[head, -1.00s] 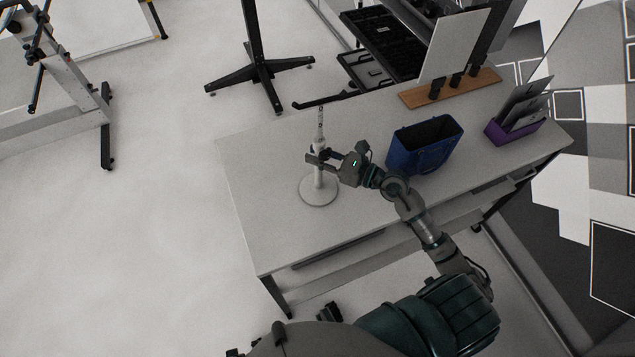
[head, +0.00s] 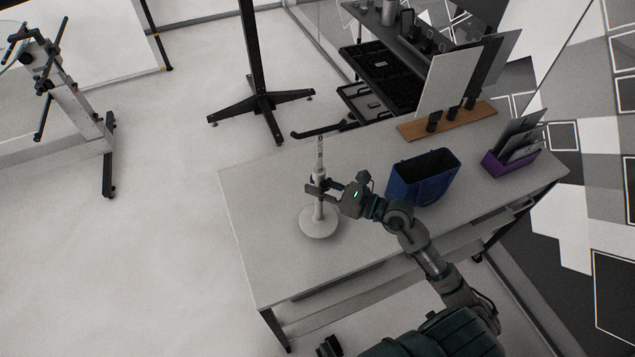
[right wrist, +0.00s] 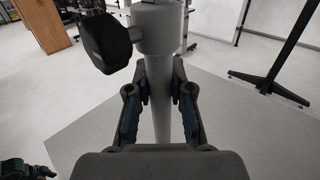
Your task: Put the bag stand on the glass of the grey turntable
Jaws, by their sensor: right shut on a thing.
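The bag stand (head: 319,222) is white, with a round base and a thin upright pole. It is upright near the left end of the grey table, and its base appears to rest on the tabletop. My right gripper (head: 319,188) is shut on its pole above the base. In the right wrist view the fingers (right wrist: 160,100) are on both sides of the white pole (right wrist: 160,118), below a wider collar with a black knob (right wrist: 105,42).
A blue bag (head: 422,180) stands on the table (head: 270,260) right of my gripper. Behind are a wooden strip with a white panel (head: 447,82) and a purple holder (head: 510,162). A black-footed stand (head: 262,103) and a wheeled frame (head: 85,120) are beyond.

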